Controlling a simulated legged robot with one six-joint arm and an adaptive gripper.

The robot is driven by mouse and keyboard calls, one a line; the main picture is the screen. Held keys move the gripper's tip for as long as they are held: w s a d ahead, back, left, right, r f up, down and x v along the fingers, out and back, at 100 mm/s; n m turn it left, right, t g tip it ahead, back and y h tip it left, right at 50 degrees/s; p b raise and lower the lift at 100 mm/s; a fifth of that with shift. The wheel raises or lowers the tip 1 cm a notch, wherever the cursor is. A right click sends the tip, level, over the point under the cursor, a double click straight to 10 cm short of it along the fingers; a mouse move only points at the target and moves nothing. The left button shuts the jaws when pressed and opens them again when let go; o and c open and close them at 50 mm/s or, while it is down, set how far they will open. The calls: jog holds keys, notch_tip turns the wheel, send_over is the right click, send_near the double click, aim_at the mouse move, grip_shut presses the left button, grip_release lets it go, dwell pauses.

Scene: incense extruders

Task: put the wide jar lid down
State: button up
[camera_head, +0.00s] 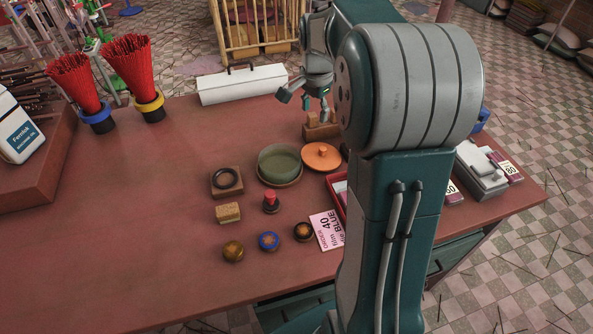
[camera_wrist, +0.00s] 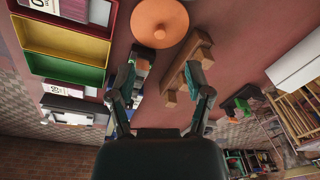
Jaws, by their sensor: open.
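The wide jar lid, an orange disc with a small knob (camera_head: 321,157), lies on the red-brown table just right of a round green jar (camera_head: 280,164). The jar looks open at the top. In the wrist view the orange lid (camera_wrist: 160,20) is at the top centre, beyond my fingertips and apart from them. My gripper (camera_head: 304,106) is open and empty, above the table behind the lid. Its two spread fingers (camera_wrist: 161,76) also show in the wrist view, with nothing between them held.
A wooden block stand (camera_head: 320,127) sits behind the lid, close below my gripper. A long white box (camera_head: 242,84) lies at the back edge. Small jars, a stamp and a pink card (camera_head: 327,229) stand in front. The table's left middle is clear.

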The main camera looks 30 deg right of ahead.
jog(key=s+a+r+n+t, duration=0.3)
jog(key=s+a+r+n, duration=0.4)
jog(key=s+a, duration=0.4)
jog(key=s+a+f+n+t, duration=0.1)
jog(key=s+a+n+t, duration=0.1)
jog(key=s+a+n, duration=0.5)
jog(key=s+n, duration=0.1)
jog(key=s, duration=0.3)
jog(key=shift+s+a+f, duration=0.15)
jog(key=shift+a+f, duration=0.15)
jog(key=shift+f, duration=0.1)
